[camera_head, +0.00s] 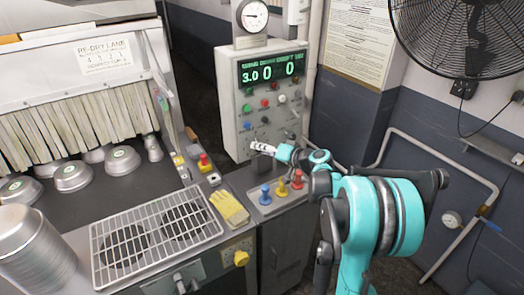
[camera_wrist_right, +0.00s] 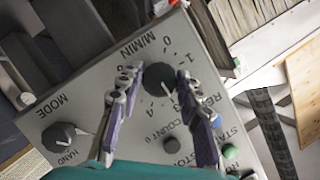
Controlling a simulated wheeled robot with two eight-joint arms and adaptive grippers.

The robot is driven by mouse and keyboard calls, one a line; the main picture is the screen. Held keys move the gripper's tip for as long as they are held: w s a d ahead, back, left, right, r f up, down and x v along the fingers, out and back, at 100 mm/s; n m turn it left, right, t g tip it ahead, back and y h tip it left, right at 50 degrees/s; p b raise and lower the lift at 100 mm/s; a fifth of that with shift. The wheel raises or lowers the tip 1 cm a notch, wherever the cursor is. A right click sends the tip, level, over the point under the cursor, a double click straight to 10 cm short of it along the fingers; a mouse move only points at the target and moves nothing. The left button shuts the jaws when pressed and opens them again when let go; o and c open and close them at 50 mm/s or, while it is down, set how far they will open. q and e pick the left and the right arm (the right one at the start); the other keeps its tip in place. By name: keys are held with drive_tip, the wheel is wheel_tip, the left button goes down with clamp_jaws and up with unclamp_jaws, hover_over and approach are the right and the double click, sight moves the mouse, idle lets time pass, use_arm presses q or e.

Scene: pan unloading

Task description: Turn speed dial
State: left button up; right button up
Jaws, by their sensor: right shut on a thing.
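The speed dial (camera_wrist_right: 158,79) is a round black knob with a pale pointer, on a grey panel face under the M/MIN label. Numbers are printed around it. My right gripper (camera_wrist_right: 158,84) has its two purple-grey fingers on either side of the dial, shut on it. In the head view my right gripper (camera_head: 262,147) reaches the lower part of the control box (camera_head: 232,140), and the dial is hidden there. The green display (camera_head: 268,69) on the box reads 3.0, 0 and 0. My left gripper is not in view.
A MODE knob (camera_wrist_right: 60,136) sits left of the dial in the wrist view. Blue, yellow and red levers (camera_head: 282,187) stand below my right gripper. A wire rack (camera_head: 155,236), yellow gloves (camera_head: 230,208) and stacked pans (camera_head: 32,250) are to the left. A fan (camera_head: 470,35) hangs at right.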

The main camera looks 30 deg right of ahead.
idle(0.3)
drive_tip(key=o, duration=1.1)
drive_tip(key=shift+o, duration=0.2)
drive_tip(key=v, duration=1.2)
drive_tip(key=shift+d, duration=0.1)
